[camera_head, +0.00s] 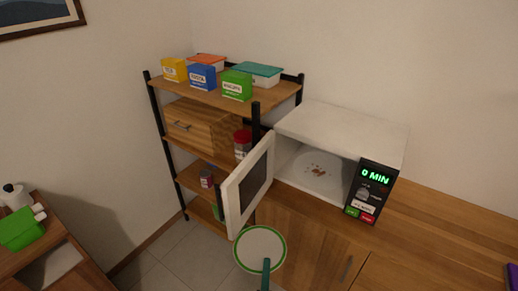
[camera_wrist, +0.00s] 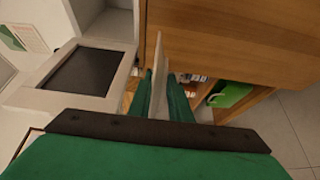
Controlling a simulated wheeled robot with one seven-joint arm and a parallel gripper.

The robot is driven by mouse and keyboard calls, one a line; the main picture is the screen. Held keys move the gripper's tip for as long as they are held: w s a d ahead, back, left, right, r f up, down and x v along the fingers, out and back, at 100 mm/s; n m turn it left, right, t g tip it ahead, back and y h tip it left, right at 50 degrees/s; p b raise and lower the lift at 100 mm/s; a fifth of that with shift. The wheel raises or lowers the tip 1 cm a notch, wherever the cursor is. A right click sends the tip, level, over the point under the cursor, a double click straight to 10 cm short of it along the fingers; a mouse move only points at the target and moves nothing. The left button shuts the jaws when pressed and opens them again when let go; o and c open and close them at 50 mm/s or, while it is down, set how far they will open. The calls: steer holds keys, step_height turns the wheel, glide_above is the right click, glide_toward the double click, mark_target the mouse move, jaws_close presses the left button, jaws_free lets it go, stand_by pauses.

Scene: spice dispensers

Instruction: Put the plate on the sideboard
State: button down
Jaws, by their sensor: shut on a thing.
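The plate (camera_head: 258,246), white with a green rim, is in front of the sideboard (camera_head: 440,225) in the head view, below the open microwave door. My green gripper (camera_head: 266,264) is shut on the plate's near edge. In the wrist view the plate (camera_wrist: 158,62) shows edge-on as a pale strip between the green fingers of my gripper (camera_wrist: 166,82).
The white microwave (camera_head: 340,130) stands on the sideboard with its door (camera_head: 248,187) swung open towards me and brown crumbs (camera_head: 316,170) inside. A shelf (camera_head: 190,95) with several boxes stands at left. A low wooden unit (camera_head: 60,255) holds a green item (camera_head: 20,230).

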steer(key=shift+n+y, duration=0.5)
steer(key=shift+y, duration=0.2)
steer(key=f, duration=0.1)
steer(key=a+f, duration=0.2)
steer(key=f, duration=0.1)
steer(key=shift+w+a+f, duration=0.1)
steer(key=shift+w, duration=0.3)
steer(key=shift+a+f, duration=0.2)
steer(key=shift+a, duration=0.05)
